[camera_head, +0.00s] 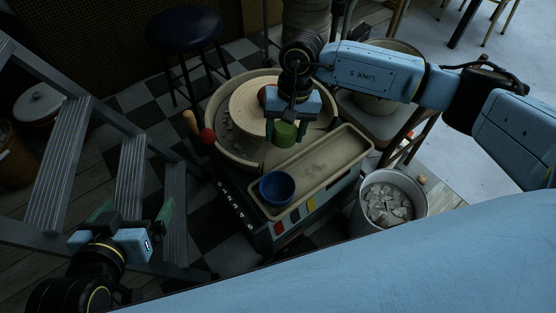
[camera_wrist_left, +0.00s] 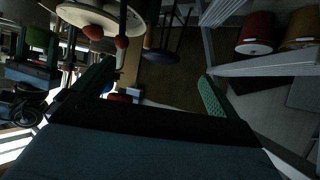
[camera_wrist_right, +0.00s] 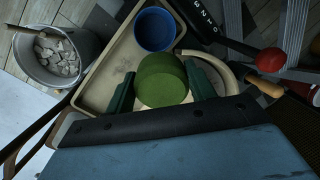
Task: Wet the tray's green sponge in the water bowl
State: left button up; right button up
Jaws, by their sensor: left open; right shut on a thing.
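The green sponge (camera_head: 285,134) is a short round block. In the right wrist view the sponge (camera_wrist_right: 162,80) sits between the two green fingers. The blue water bowl (camera_head: 277,187) stands upright in the near left end of the beige tray (camera_head: 335,150), and it also shows in the right wrist view (camera_wrist_right: 154,29). I cannot make out water in it. My left gripper (camera_head: 137,215) is open and empty at lower left, by the step ladder, far from the tray.
The pottery wheel (camera_head: 222,118) with a pale disc stands behind the tray. A red knob (camera_head: 208,135) is at its left. A bucket of plaster pieces (camera_head: 364,211) stands right of the tray. A grey step ladder (camera_head: 128,170) and a dark stool (camera_head: 184,28) are on the left.

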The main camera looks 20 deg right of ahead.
pick_arm(q)
jog(key=s+a+f+g+y, duration=0.1)
jog(key=s+a+f+g, duration=0.1)
jog(key=s+f+g, duration=0.1)
pick_arm(e)
jog(key=m+y, duration=0.1)
jog(key=m, duration=0.1)
send_over(279, 195)
notch_tip(279, 195, down, 8)
pick_arm(q)
jog(key=w+d+r+t+h+b, duration=0.35)
jog(key=w+r+t, duration=0.25)
jog(key=r+t, duration=0.3)
pick_arm(e)
notch_tip(279, 195, down, 7)
jog(key=shift+f+b, duration=0.2)
jog(key=shift+b, duration=0.25)
jog(key=shift+f+b, duration=0.5)
jog(key=shift+f, duration=0.05)
jog(key=shift+f+b, duration=0.35)
jog(key=shift+b, duration=0.05)
pick_arm(q)
notch_tip(279, 195, up, 11)
jog(key=s+d+t+h, duration=0.1)
jog(key=s+t+h, duration=0.1)
jog(key=t, duration=0.5)
jog(key=shift+s+d, duration=0.3)
jog(key=shift+s, duration=0.1)
